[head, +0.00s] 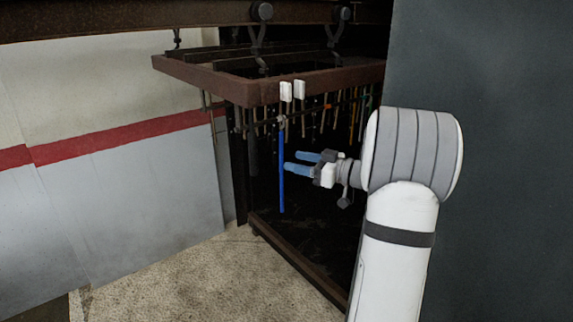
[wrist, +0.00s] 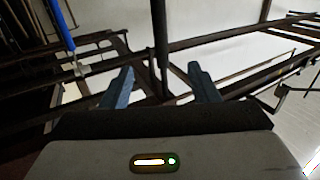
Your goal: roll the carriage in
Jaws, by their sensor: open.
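The carriage (head: 215,83) is a brown rectangular frame that hangs by dark hooks from rollers on an overhead rail (head: 120,18). A row of thin rods hangs under it, and a bright blue rod (head: 282,185) hangs at its near corner. My gripper (head: 291,162) is open below the carriage, with its blue fingertips close to the blue rod in the head view. In the wrist view my gripper (wrist: 160,83) has nothing held between its fingers. A dark bar (wrist: 159,45) shows beyond the gap, and the blue rod (wrist: 62,28) is at upper left, outside the fingers.
A dark cabinet-like opening with a low brown sill (head: 300,265) lies behind and below the carriage. A large dark grey panel (head: 500,190) stands at right. A pale wall with a red stripe (head: 110,140) is at left. The speckled floor (head: 190,285) in front is clear.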

